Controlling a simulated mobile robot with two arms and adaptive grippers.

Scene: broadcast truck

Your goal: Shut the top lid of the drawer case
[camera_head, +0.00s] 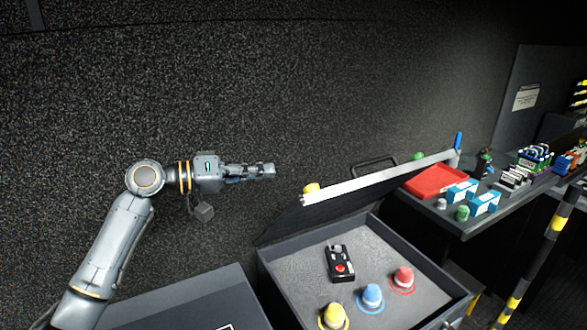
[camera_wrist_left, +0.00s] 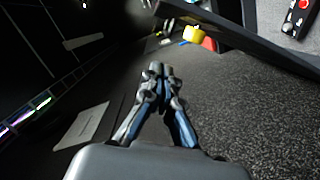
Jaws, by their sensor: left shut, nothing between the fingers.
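The drawer case (camera_head: 265,262) stands at the lower middle of the head view. Its top lid (camera_head: 318,213) is open and tilted up behind the case, with a pale strip along its upper edge. In the left wrist view the lid (camera_wrist_left: 245,32) is a dark slab at the upper right. My left gripper (camera_head: 270,170) is shut and empty, to the left of the lid's raised edge and apart from it. Its closed fingers also show in the left wrist view (camera_wrist_left: 162,70). My right gripper is not in view.
Inside the case are a black control box (camera_head: 340,264) and red (camera_head: 402,280), blue (camera_head: 370,298) and yellow (camera_head: 333,318) capped pieces. A small yellow object (camera_head: 312,188) shows by the lid's edge. A shelf with a red tray (camera_head: 435,181) stands right.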

